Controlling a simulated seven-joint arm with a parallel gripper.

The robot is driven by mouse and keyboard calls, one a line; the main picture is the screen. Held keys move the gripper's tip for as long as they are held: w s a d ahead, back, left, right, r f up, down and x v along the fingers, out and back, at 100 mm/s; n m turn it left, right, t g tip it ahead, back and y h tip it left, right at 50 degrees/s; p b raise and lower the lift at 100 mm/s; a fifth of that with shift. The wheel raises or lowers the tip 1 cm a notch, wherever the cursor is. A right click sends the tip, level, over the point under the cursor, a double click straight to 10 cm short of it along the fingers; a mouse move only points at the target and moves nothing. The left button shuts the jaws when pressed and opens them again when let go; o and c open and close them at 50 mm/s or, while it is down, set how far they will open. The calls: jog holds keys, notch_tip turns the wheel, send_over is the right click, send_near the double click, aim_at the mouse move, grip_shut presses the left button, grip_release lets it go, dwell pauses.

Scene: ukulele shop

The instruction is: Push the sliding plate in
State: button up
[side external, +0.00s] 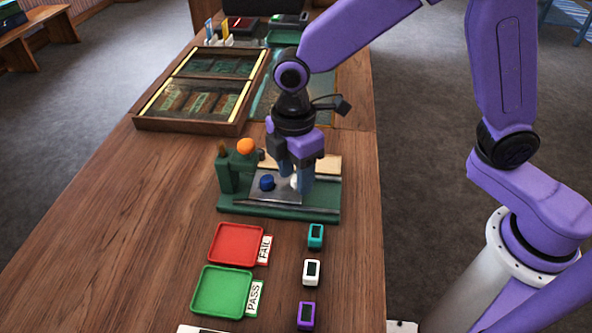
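A silver sliding plate (277,188) with a dark blue knob (267,182) lies on a green fixture (233,204) in the middle of the table. The fixture has an orange ball (245,146) and green uprights at its left back. My gripper (299,190) points down over the right part of the plate, to the right of the blue knob. A small whitish thing shows between or behind the fingers; I cannot tell if they hold it. The fingers hide part of the plate, and their opening is not clear.
A red FAIL tray (237,244), a green PASS tray (222,292) and small teal (316,236), white (311,272) and purple (306,315) devices lie in front. A wooden case (190,123) lies behind, at the left. The table's left part is clear.

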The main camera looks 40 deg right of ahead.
jog(key=shift+r, duration=0.15)
notch_tip(320, 180, up, 17)
jog(key=shift+w, duration=0.3)
dwell(0.4)
jog(key=d+y, duration=0.4)
jog(key=d, duration=0.2)
send_near(294, 176)
jog(key=x, duration=0.8)
jog(key=shift+s+f, duration=0.25)
jog(key=shift+s, duration=0.15)
